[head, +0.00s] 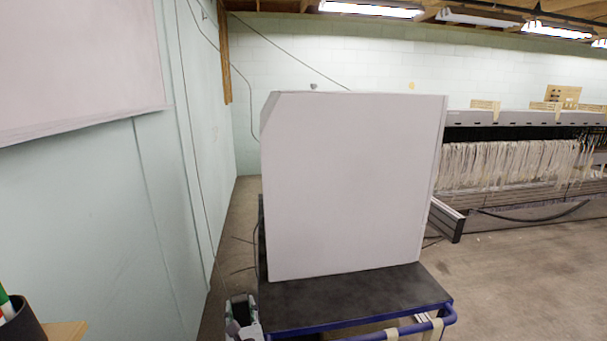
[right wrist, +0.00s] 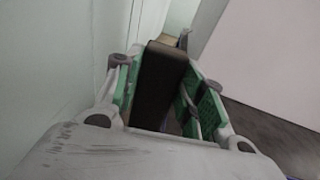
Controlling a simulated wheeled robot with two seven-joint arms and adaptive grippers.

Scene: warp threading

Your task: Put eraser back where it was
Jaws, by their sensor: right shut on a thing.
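My right gripper (head: 242,316) shows at the bottom of the head view, just left of the dark cart top. In the right wrist view, its green-padded fingers (right wrist: 158,82) are shut on a dark block, the eraser (right wrist: 160,84). The eraser is held between the two pads, with its far end reaching past the fingertips. It cannot be made out clearly in the head view. My left gripper is not in view.
A big white box (head: 350,185) stands on a dark-topped cart (head: 350,300) with a blue rail. A white board (head: 75,65) hangs on the left wall. A dark cup (head: 20,325) with pens stands at lower left. A loom (head: 520,165) is at the right.

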